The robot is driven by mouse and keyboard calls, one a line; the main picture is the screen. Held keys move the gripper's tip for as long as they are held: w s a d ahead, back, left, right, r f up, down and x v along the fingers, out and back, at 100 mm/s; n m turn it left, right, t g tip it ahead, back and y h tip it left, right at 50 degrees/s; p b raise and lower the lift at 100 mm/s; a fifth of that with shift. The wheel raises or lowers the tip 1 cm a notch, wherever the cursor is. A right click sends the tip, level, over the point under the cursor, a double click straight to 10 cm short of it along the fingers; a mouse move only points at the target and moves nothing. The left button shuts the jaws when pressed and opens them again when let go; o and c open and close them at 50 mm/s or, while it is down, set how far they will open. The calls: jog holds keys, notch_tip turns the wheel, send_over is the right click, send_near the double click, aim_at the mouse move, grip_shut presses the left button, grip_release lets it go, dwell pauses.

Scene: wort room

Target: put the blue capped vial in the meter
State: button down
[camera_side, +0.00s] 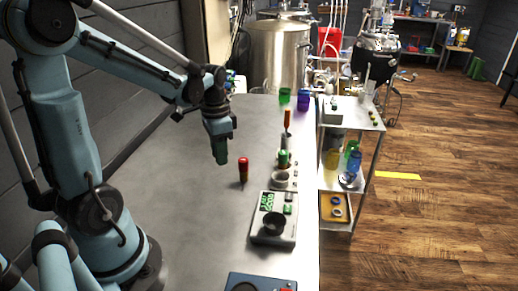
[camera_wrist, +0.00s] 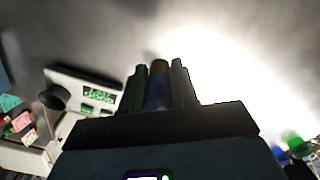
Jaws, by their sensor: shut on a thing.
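My gripper (camera_side: 220,152) is above the grey bench, left of the meter and apart from it. Its two green fingers (camera_wrist: 159,84) are closed around the blue capped vial (camera_wrist: 157,92) in the wrist view. The blue cap is nearest the wrist and a brownish end points away. In the side view the fingers hide the vial. The meter (camera_side: 260,237) is a pale box with a green display and a dark round well, right of and nearer the camera than my gripper. It also shows at the left in the wrist view (camera_wrist: 66,77).
A red-capped vial (camera_side: 243,164) stands on the bench between my gripper and the meter. A green-topped vial (camera_side: 283,158) stands in a holder behind the meter. A blue box (camera_side: 240,278) is at the front edge. Green and purple cups (camera_side: 303,101) stand farther back.

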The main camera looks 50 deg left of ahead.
send_over(213, 174)
notch_tip(213, 174, down, 3)
jog(key=shift+s+f, duration=0.1)
jog(key=shift+f, duration=2.05)
jog(key=shift+f, duration=0.1)
jog(key=c, duration=0.9)
grip_release()
jog(key=shift+o, duration=0.2)
